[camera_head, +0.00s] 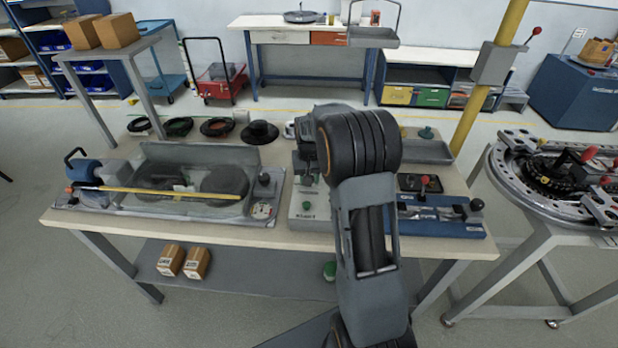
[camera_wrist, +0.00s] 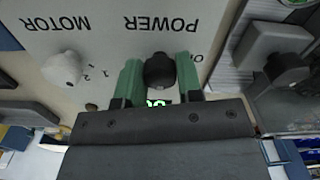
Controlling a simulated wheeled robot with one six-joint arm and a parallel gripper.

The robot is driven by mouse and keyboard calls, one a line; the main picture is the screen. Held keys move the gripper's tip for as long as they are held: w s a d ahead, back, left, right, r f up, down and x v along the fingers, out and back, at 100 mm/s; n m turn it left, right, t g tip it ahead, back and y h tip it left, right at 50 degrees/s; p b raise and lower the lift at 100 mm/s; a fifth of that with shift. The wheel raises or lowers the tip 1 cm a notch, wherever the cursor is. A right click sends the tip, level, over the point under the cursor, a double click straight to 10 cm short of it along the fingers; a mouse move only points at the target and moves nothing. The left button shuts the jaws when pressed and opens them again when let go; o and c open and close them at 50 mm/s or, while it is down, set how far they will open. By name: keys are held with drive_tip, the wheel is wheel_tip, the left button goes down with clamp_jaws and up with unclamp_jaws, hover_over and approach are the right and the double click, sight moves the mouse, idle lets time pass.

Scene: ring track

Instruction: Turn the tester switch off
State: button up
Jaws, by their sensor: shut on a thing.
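The tester panel (camera_wrist: 110,40) fills the upper part of the wrist view, its lettering upside down. A black POWER knob (camera_wrist: 160,70) sits between the two green fingers of my gripper (camera_wrist: 159,66), which is shut on it. The letters "O" and part of "ON" show near the knob. A white MOTOR knob (camera_wrist: 62,68) with marks 1 and 2 is to the left, apart from the fingers. A small green lit display (camera_wrist: 155,102) shows partly behind the gripper body. In the head view the tester (camera_head: 308,206) is partly covered by my arm, and the fingers are hidden.
On the workbench (camera_head: 240,237), a clear-covered rig (camera_head: 190,185) stands left of the tester and a blue fixture (camera_head: 440,220) with a red-knobbed lever stands right. Several black rings lie behind. A round ring track (camera_head: 510,180) is at the far right. Open floor lies at the left.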

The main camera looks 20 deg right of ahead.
drive_tip(key=shift+r+m, duration=0.1)
drive_tip(key=shift+m, duration=0.3)
idle(0.3)
drive_tip(key=o, duration=0.9)
wheel_tip(320, 180, up, 14)
drive_tip(key=shift+f, duration=0.15)
idle(0.5)
